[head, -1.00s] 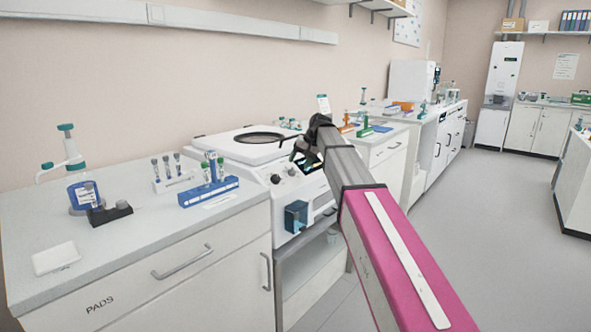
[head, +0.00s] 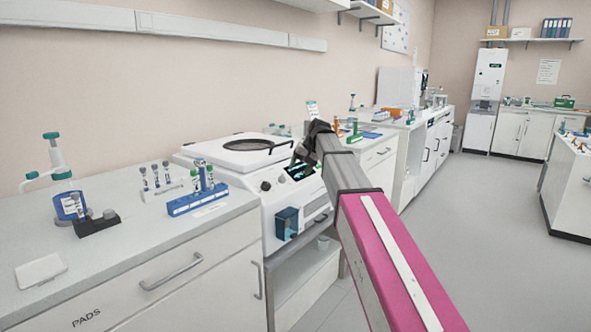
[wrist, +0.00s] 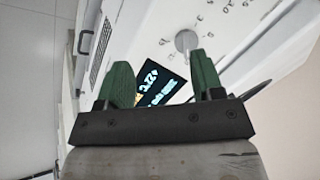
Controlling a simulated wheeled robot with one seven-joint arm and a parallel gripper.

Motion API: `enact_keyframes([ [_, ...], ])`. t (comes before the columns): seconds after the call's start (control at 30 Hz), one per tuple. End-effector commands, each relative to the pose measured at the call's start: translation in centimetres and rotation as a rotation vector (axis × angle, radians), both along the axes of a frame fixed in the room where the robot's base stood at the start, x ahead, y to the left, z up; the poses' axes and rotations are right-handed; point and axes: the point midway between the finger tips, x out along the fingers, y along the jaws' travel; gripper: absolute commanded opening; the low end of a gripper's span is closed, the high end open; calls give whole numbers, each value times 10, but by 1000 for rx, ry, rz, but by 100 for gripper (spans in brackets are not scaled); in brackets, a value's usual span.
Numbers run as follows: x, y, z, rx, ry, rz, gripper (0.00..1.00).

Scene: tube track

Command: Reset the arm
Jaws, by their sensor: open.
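My gripper (wrist: 162,85) is open, its two green fingers apart with nothing between them in the wrist view. In the head view my gripper (head: 300,155) is partly hidden at the end of my arm, in front of the white centrifuge-like machine (head: 243,157). In the wrist view the machine's lit display (wrist: 163,85) and a grey knob (wrist: 187,41) lie beyond the fingers. I cannot tell how far the fingers are from the panel.
The left bench (head: 120,232) holds a blue tube rack (head: 197,204), a white rack (head: 166,192), a dark holder (head: 96,223), a bottle (head: 69,207) and a white pad (head: 41,271). Another bench (head: 385,140) stands beyond the machine. The floor (head: 470,230) to the right is clear.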

Motion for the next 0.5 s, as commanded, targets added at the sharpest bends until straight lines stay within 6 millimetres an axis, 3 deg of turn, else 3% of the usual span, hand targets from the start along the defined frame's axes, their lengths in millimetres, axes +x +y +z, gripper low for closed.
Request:
enact_keyframes([
  [0.03,-14,-9,-25,-16,11,-11,61],
  [0.2,-49,-39,-104,-81,36,-47,61],
  [0.5,-127,-91,-224,-202,81,-92,61],
])
